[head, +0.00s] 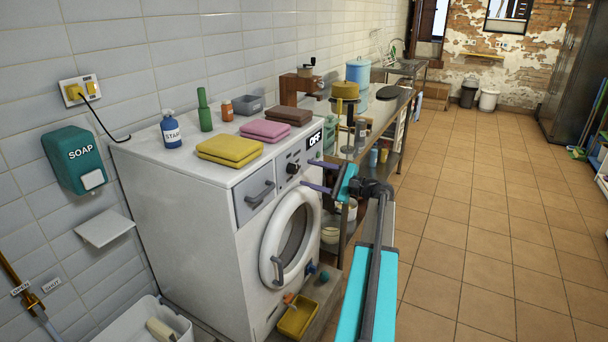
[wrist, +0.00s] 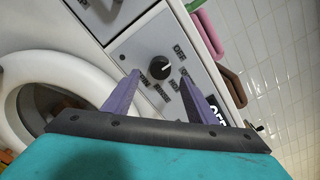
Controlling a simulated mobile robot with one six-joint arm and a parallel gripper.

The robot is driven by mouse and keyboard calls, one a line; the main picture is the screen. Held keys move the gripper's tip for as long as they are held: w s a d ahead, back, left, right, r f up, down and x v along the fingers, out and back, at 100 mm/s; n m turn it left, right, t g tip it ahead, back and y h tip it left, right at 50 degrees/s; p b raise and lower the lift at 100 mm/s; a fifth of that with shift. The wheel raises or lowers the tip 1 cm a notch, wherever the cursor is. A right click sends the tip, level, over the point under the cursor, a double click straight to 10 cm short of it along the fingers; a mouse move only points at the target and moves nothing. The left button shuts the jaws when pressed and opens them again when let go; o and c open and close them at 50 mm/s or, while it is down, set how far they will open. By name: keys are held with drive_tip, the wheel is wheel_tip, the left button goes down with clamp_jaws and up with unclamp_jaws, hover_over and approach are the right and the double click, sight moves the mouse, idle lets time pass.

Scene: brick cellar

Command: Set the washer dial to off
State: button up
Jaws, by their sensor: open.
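The washer (head: 205,225) is white and stands against the tiled wall. Its round black dial (head: 293,168) is on the front panel, right of the drawer; it also shows in the wrist view (wrist: 159,67). A pale mark on the dial points to the right in the wrist view, among small labels I cannot read surely. The black display (head: 314,138) shows OFF. My gripper (head: 306,173) is open and empty, just in front of the dial. In the wrist view its two purple fingers (wrist: 160,76) appear either side of and below the dial; contact cannot be told.
Folded yellow (head: 229,150), pink (head: 265,130) and brown cloths lie on the washer top with bottles behind. The round door (head: 290,239) is shut below the panel. A cluttered shelf table (head: 372,135) stands beyond the washer. The tiled floor at right is clear.

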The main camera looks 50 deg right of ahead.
drive_tip(key=b+v, duration=0.1)
drive_tip(key=v, duration=0.7)
drive_tip(key=shift+s, duration=0.4)
